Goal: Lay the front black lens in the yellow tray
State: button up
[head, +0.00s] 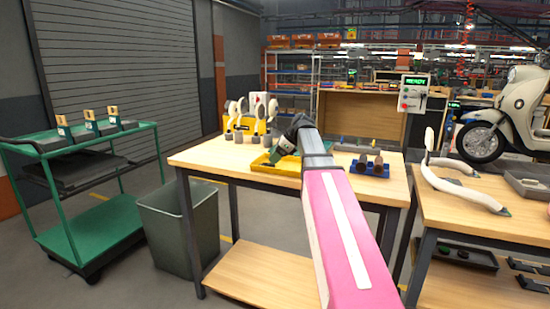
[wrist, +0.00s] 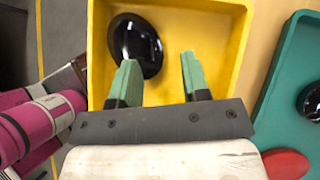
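The yellow tray (wrist: 205,25) fills the middle of the wrist view and shows in the head view (head: 262,165) near the table's front edge. A round, glossy black lens (wrist: 136,45) lies inside it, toward its left side. My gripper (wrist: 158,62) is over the tray with its two green fingers apart and nothing between them. The left finger overlaps the lens's lower edge in the picture; I cannot tell whether they touch. Another black lens (wrist: 311,100) sits in a green tray (wrist: 272,85) on the right, cut off by the picture edge. In the head view my arm hides part of the table.
A blue tray (head: 372,172) with dark cylindrical parts stands right of my arm. A yellow rack (head: 244,126) with pale round pieces stands at the back left of the table. A red object (wrist: 286,164) shows at the lower right of the wrist view. A grey bin (head: 188,225) stands left of the table.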

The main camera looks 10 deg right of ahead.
jog(key=o, duration=0.9)
jog(key=shift+o, duration=0.2)
jog(key=v, duration=1.2)
